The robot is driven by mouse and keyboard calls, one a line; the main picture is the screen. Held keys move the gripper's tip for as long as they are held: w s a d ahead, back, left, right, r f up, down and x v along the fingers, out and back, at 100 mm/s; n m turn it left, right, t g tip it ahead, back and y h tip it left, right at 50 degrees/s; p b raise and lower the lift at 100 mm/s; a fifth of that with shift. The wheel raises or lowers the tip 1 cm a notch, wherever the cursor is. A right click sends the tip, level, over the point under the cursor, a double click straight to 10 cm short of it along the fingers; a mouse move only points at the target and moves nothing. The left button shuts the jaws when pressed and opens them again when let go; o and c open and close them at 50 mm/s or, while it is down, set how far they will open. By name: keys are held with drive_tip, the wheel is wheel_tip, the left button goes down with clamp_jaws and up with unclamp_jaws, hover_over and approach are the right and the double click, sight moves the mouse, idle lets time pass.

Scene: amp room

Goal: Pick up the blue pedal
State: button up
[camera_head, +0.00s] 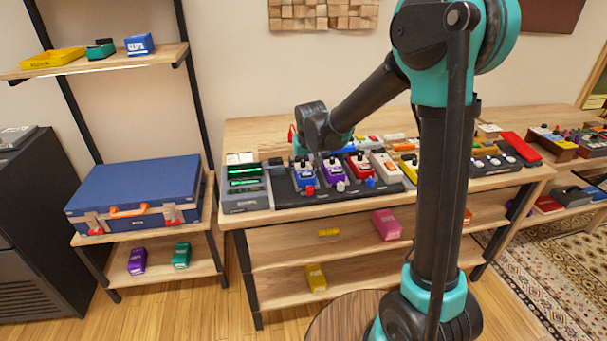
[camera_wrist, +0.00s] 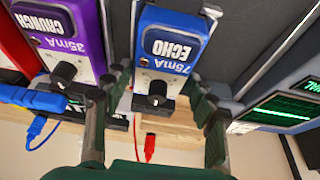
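The blue pedal (camera_head: 304,181) stands at the left end of the dark pedalboard on the table. In the wrist view this blue pedal (camera_wrist: 172,45) is labelled ECHO 75mA, with a black knob at its lower end. My gripper (camera_wrist: 158,88) is open, with one finger on each side of the pedal's near end. I cannot tell whether either finger touches it. In the head view my gripper (camera_head: 301,146) is just behind and above the pedal, and my wrist partly hides its fingers. Another blue pedal (camera_head: 139,44) sits on the upper left shelf.
A purple pedal (camera_wrist: 70,38) stands close beside the blue one, with a red pedal (camera_head: 359,165) beyond it. A device with a green screen (camera_head: 244,176) stands on the other side. Red and blue cable plugs lie close behind. A blue suitcase (camera_head: 140,188) rests at left.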

drive_tip(key=c, duration=1.1)
drive_tip(key=shift+o, duration=0.2)
